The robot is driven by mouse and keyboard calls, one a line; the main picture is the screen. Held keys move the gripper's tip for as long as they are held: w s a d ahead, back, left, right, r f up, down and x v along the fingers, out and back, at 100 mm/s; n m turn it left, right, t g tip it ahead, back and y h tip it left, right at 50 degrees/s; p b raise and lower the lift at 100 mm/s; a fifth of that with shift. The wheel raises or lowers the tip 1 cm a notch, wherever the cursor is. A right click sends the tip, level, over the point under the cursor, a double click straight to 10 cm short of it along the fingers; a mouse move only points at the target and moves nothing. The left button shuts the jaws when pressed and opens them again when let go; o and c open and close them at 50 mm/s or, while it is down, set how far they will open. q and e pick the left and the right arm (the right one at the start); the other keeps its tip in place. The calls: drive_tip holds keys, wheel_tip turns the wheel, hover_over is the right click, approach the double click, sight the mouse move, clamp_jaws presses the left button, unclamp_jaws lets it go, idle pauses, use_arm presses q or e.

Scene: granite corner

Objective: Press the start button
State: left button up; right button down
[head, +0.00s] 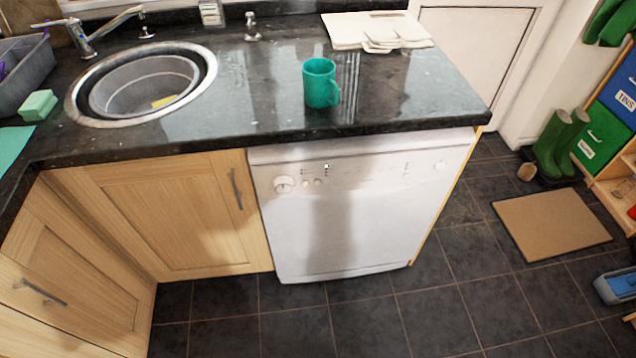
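A white dishwasher (330,235) stands under the granite counter, with its door shut. Its control panel (365,173) runs along the top of the front. A round dial (284,184) sits at the panel's left, with small buttons (312,182) just right of it. More small marks and a pale square part (440,164) are towards the panel's right end. The labels are too small to read, so I cannot tell which one is the start button. Neither of my grippers is in the head view.
A teal mug (320,83) stands on the counter (420,90) above the dishwasher. A round sink (205,90) and tap (92,35) are at the left. Wooden cupboards (165,215) adjoin the dishwasher. The tiled floor (390,315) in front is clear; a mat (550,224) lies right.

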use_arm(q)
drive_tip(key=shift+c, duration=0.2)
drive_tip(key=shift+s, duration=0.1)
clamp_jaws()
drive_tip(key=shift+a, duration=0.1)
idle(1.1)
